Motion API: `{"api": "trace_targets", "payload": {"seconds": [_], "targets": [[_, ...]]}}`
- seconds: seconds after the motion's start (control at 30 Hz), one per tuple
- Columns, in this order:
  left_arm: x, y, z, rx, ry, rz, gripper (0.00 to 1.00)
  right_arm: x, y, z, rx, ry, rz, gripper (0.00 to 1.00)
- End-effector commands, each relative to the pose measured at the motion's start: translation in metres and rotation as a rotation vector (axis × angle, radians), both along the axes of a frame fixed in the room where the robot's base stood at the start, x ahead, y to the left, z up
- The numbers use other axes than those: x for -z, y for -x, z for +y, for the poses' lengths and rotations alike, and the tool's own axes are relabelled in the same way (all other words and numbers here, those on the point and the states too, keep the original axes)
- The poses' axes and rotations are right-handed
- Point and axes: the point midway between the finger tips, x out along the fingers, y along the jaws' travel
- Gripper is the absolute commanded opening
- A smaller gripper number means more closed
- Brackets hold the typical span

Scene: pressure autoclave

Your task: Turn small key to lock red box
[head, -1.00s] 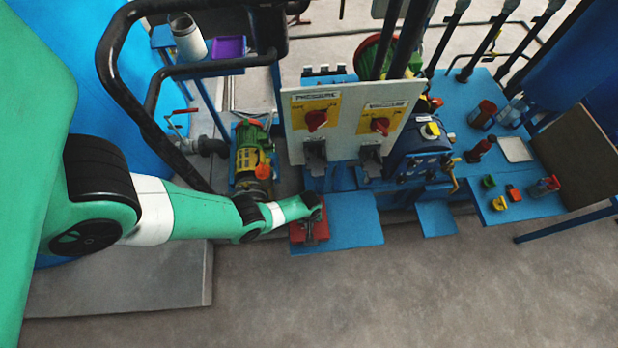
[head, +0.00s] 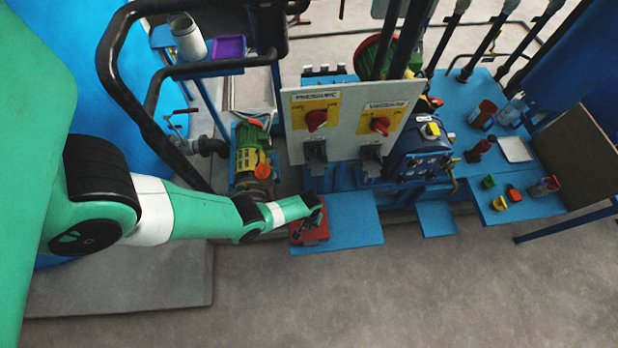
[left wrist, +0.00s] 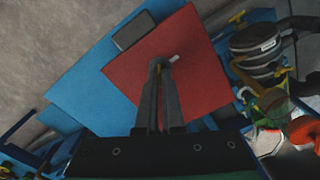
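The red box (head: 318,233) sits at the left end of a blue platform in the head view. In the left wrist view its flat red top (left wrist: 205,85) lies tilted under my fingers. My left gripper (head: 312,222) is over the box; in the left wrist view its two fingers (left wrist: 162,66) are close together at the box top. A small brass-coloured bit, seemingly the small key (left wrist: 157,67), shows at the fingertips; the rest of it is hidden between them. A small pale piece (left wrist: 174,58) lies just beside the tips. My right gripper is not in view.
The blue platform (head: 350,222) extends right of the box. A panel with two red knobs (head: 345,125) stands behind it. A green and yellow pump (head: 252,155) is behind left. A blue table (head: 540,205) with small items is at right. The floor in front is clear.

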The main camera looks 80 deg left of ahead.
Motion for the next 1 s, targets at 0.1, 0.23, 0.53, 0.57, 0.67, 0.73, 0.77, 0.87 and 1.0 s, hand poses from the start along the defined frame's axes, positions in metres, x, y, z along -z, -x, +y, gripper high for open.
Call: {"api": "trace_targets", "payload": {"seconds": [0.1,0.23,0.53,0.57,0.67,0.73,0.77,0.87,1.0], "targets": [[0.0006,0.0004,0.0000,0.108,0.000,0.000,0.00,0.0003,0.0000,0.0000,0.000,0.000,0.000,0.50],[0.0006,0.0004,-0.0001,0.232,0.000,0.000,0.00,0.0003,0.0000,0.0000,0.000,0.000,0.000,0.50],[0.0006,0.0004,0.0000,0.517,0.000,0.000,0.00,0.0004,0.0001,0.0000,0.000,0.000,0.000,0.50],[0.0006,0.0004,0.0000,0.545,0.000,0.001,0.00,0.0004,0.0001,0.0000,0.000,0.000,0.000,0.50],[0.0006,0.0004,0.0000,0.639,0.000,0.001,0.00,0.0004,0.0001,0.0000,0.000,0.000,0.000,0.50],[0.0006,0.0004,0.0000,0.703,0.000,0.001,0.00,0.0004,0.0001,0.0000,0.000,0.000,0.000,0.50],[0.0007,0.0004,0.0000,0.729,0.000,0.001,0.00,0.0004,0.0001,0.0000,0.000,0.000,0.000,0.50],[0.0007,0.0004,0.0000,0.813,0.000,0.001,0.00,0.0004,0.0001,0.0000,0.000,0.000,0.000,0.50],[0.0007,0.0004,0.0000,0.913,0.000,0.001,0.00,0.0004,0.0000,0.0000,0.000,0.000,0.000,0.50]]}}
